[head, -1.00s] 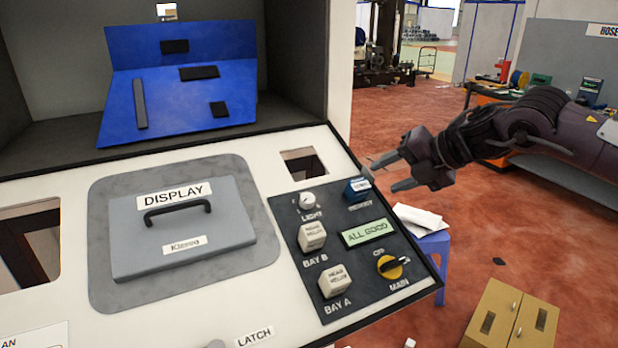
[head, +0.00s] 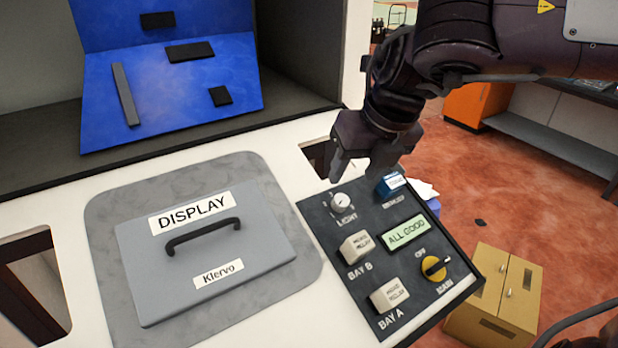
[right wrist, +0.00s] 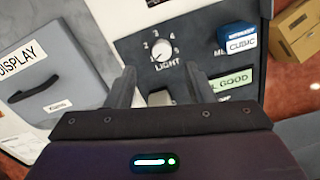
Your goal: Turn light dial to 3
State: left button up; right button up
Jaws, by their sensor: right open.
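The light dial (head: 343,203) is a small round white knob at the upper left of the dark control panel (head: 372,225), above the word LIGHT. In the right wrist view the dial (right wrist: 162,50) has a ring of small numbers around it; its pointer is too small to read surely. My right gripper (head: 356,170) is open, pointing down just above the dial and apart from it. My left gripper is not in view.
A grey DISPLAY cover (head: 205,255) with a black handle lies left.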

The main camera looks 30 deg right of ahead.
aim_at(342, 198)
jog(key=x, duration=0.1)
jog(key=p+x, duration=0.1)
jog(key=x, duration=0.2)
jog(key=shift+s+d+f+p, duration=0.2)
jog(key=shift+s+p, duration=0.1)
jog(key=shift+s, duration=0.05)
jog(key=shift+x, duration=1.15)
jog(key=shift+w+f, duration=0.2)
jog(key=shift+w, duration=0.2)
jog(key=shift+a+f, duration=0.1)
jog(key=shift+f, duration=0.05)
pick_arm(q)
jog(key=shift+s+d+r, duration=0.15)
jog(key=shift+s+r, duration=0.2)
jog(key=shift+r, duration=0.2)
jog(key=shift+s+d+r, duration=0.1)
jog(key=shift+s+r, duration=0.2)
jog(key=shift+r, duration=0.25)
pick_arm(e)
jog(key=c, duration=1)
